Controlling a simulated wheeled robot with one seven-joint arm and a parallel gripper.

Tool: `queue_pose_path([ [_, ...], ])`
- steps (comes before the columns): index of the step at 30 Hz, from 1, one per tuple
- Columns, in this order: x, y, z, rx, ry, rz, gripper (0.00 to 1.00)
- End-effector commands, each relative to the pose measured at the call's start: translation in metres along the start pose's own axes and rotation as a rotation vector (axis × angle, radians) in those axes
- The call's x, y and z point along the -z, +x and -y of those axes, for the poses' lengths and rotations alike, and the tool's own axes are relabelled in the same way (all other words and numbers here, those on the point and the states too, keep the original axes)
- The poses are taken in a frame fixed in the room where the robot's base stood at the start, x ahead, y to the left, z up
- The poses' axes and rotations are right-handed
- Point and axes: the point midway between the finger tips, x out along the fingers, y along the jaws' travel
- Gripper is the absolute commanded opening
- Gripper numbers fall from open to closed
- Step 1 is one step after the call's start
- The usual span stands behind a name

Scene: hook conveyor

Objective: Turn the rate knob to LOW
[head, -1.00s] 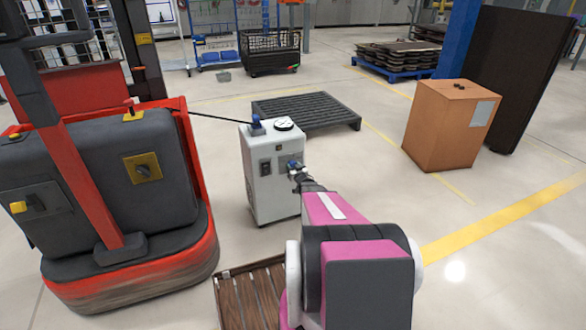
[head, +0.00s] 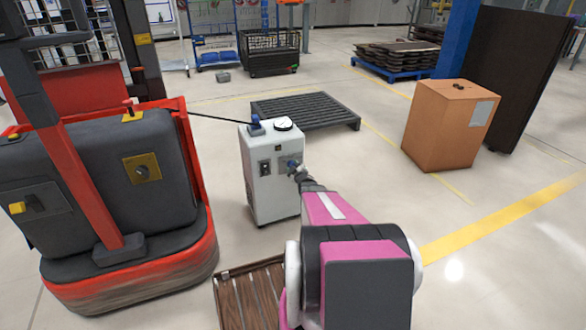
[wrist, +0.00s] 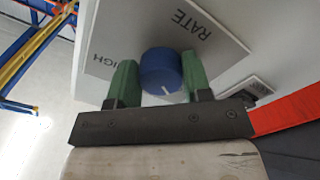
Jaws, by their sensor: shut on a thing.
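The blue rate knob (wrist: 160,68) is a round knob with a white pointer line, on a grey plate (wrist: 215,55) lettered RATE. The lettering appears upside down in the wrist view. Part of the word HIGH (wrist: 128,56) shows to the left of the knob; the LOW lettering is not visible. The pointer line faces the bottom of the picture, slightly right. My gripper (wrist: 158,84) has its green fingers on both sides of the knob, shut on it. In the head view my gripper (head: 293,167) is at the front of the white cabinet (head: 270,198).
The cabinet also carries a dark switch (head: 265,168) and a white dial (head: 283,124) on top. A red and grey truck (head: 130,190) stands to the left. A slatted wooden pallet (head: 245,295) lies in front. A cardboard box (head: 450,125) stands on the right, with open floor between.

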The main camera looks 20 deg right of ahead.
Motion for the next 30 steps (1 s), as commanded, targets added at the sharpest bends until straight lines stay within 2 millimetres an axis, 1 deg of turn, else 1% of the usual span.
queue_pose_path([
  [6,0.0002,-0.0004,0.0003,0.001,-0.049,0.0,0.22],
  [20,0.0002,-0.0005,0.0003,0.001,-0.061,0.0,0.22],
  [21,0.0003,-0.0005,0.0003,0.002,-0.062,0.0,0.58],
  [22,0.0003,-0.0005,0.0003,0.002,-0.061,0.0,0.68],
  [23,0.0002,-0.0004,0.0003,0.001,-0.061,0.0,0.71],
  [30,0.0001,-0.0003,0.0,0.001,-0.059,0.0,0.71],
])
